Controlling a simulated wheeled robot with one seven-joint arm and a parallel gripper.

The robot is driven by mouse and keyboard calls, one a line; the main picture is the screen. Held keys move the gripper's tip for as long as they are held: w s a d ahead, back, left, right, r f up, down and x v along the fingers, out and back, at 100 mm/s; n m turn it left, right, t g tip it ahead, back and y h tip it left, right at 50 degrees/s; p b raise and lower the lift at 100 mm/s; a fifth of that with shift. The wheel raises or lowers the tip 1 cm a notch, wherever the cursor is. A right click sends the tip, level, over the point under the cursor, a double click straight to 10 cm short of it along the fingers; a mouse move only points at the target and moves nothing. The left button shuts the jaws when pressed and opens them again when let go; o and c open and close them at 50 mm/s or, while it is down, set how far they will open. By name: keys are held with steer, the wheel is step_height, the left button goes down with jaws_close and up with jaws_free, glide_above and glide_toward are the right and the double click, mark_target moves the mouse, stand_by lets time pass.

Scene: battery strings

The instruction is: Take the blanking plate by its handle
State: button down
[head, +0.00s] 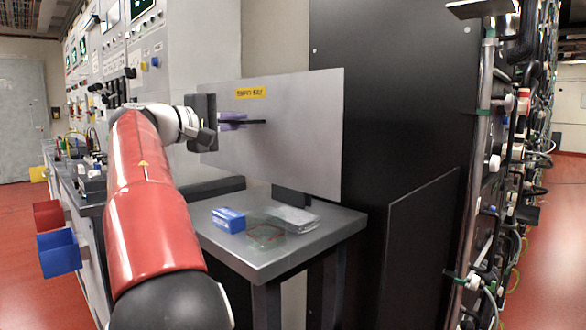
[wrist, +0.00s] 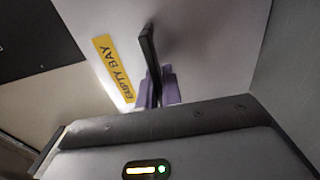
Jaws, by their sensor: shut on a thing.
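The blanking plate (head: 300,135) is a flat grey sheet with a yellow "EMPTY BAY" label (head: 250,92). In the head view it is upright above the small grey table, in front of the black cabinet. Its dark bar handle (head: 252,122) stands out from its face. My gripper (head: 232,122) is shut on the handle, its purple fingers on either side. In the wrist view the plate (wrist: 210,45) fills much of the picture, with the label (wrist: 113,70), the handle (wrist: 149,50) and the purple fingertips (wrist: 157,88). Part of the handle is hidden by my gripper.
A grey table (head: 262,262) below the plate holds a blue box (head: 228,219) and clear bags (head: 293,218). A black cabinet (head: 400,100) stands behind and to the right. A dark panel (head: 418,250) leans against it. Cabled racks (head: 500,170) are at far right.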

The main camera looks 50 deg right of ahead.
steer(key=shift+w+a+r, duration=0.1)
steer(key=shift+w+a, duration=0.05)
steer(key=shift+a, duration=1.15)
